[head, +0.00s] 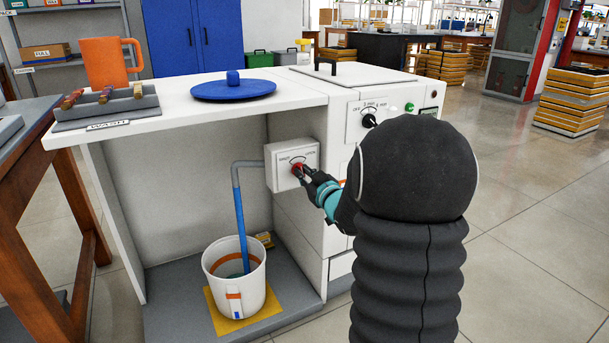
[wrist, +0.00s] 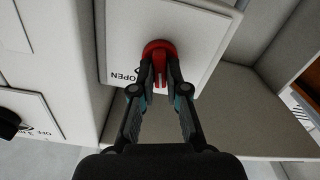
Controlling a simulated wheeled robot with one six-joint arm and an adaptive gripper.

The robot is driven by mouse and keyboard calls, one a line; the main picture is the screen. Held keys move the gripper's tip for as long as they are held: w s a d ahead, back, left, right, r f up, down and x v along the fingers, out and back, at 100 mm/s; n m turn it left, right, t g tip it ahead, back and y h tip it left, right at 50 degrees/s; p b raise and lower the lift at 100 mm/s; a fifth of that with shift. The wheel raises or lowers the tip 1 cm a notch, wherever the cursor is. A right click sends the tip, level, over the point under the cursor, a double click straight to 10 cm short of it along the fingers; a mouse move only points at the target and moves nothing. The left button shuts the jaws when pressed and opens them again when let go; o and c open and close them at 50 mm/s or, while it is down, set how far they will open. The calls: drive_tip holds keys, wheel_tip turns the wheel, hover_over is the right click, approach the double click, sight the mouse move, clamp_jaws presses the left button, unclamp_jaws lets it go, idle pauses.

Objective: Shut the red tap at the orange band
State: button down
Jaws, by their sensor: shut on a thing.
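The red tap (head: 297,169) sits on a white box marked with an arc and OPEN at its right end, inside the open bay. My gripper (head: 307,176) is shut on the tap's handle. In the wrist view the red tap (wrist: 159,55) is between the fingertips of my gripper (wrist: 160,80). A grey-blue pipe (head: 238,200) runs from the box down into a white bucket (head: 222,296). The bucket has an orange band (head: 231,255) inside near the top, and blue-green liquid (head: 236,274) shows below that band.
The bucket stands on a yellow mat (head: 262,313) on the bay's grey floor. The white counter (head: 310,87) above carries a blue lid (head: 234,90), an orange mug (head: 110,65) and a grey rack (head: 105,109). The bay's right wall is close to my arm.

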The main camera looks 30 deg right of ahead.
drive_tip(key=shift+r, duration=0.1)
drive_tip(key=c, duration=1.2)
unclamp_jaws()
drive_tip(key=s, duration=1.2)
drive_tip(key=shift+d, duration=0.2)
